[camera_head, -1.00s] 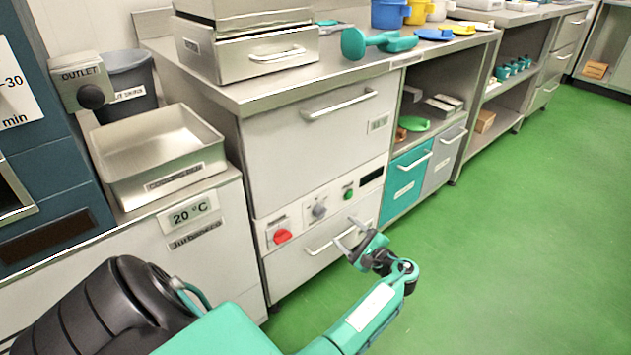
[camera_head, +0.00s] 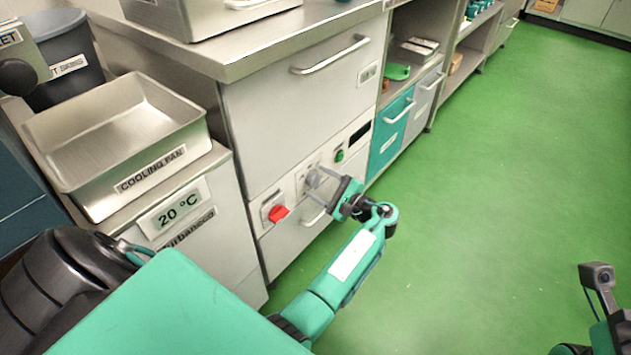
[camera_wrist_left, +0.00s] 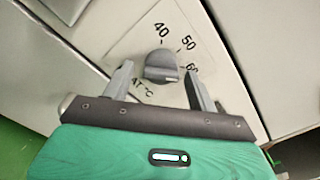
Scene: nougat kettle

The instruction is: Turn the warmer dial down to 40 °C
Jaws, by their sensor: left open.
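The warmer dial (camera_wrist_left: 161,64) is a grey round knob on a pale plate marked 40, 50 and 60 in the left wrist view. A pale mark shows on its lower right side, on the side of the 60. In the head view the dial (camera_head: 311,178) is on the front panel of the warmer cabinet (camera_head: 300,120). My left gripper (camera_head: 318,188) is open at the dial. In the left wrist view its fingers stand on either side of the knob, with gaps visible. The right gripper's fingers are not seen; only part of my right arm shows at the lower right.
A red knob (camera_head: 278,213) is left of the dial, and a green button (camera_head: 339,155) and dark display (camera_head: 360,132) are right of it. A bar handle (camera_head: 318,216) is below. A cooling pan (camera_head: 150,175) stands at left. The green floor (camera_head: 480,210) is clear.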

